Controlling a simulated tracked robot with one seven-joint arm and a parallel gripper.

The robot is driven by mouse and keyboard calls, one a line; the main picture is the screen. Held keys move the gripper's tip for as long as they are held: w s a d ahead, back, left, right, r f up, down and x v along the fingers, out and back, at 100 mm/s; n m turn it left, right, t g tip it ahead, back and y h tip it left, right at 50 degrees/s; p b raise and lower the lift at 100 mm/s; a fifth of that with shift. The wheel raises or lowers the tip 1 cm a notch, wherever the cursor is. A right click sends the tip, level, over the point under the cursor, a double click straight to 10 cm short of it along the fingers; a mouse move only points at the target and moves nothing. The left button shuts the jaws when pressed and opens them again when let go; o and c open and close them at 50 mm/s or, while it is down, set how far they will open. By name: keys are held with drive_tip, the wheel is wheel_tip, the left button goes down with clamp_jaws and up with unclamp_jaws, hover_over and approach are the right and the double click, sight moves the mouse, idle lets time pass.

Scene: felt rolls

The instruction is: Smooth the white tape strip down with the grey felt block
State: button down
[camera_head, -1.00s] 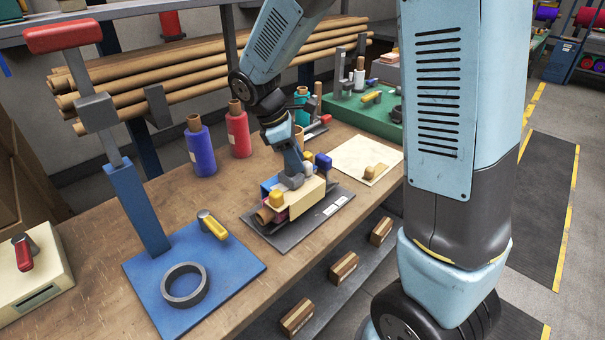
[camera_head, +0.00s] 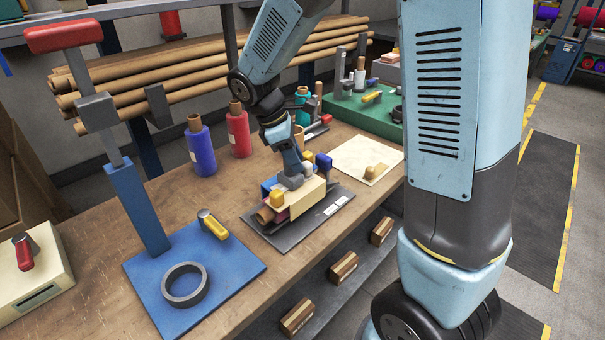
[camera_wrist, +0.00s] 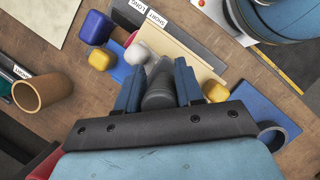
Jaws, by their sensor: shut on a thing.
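My gripper (camera_head: 291,168) is over the fixture on the dark tray (camera_head: 283,238). It is shut on a dark grey piece, which I take for the felt block (camera_wrist: 158,92); it sits between the two blue fingers in the wrist view. In the head view the grey block (camera_head: 290,182) is low, at the top of the fixture beside a cream panel (camera_head: 308,197). Whether it touches the surface below I cannot tell. I cannot make out the white tape strip; the block and fingers may hide it.
Yellow (camera_head: 277,199), white (camera_head: 307,169) and blue (camera_head: 324,161) knobs crowd close around the gripper. A blue board (camera_head: 236,261) with a black ring (camera_head: 185,284) lies to the left. A cream sheet (camera_head: 350,152) lies to the right.

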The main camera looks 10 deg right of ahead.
drive_tip(key=shift+a, duration=0.1)
drive_tip(key=shift+w+d+r, duration=0.1)
drive_tip(key=shift+w+d, duration=0.05)
drive_tip(key=shift+d, duration=0.15)
idle(0.4)
idle(0.4)
drive_tip(key=shift+s+a, duration=0.4)
drive_tip(key=shift+a, duration=0.35)
drive_tip(key=shift+s+a, duration=0.35)
drive_tip(key=shift+a, duration=0.4)
drive_tip(key=shift+d, duration=0.15)
drive_tip(key=shift+w+d, duration=0.3)
drive_tip(key=shift+d, duration=0.25)
drive_tip(key=shift+w+d, duration=0.25)
drive_tip(key=shift+d, duration=0.25)
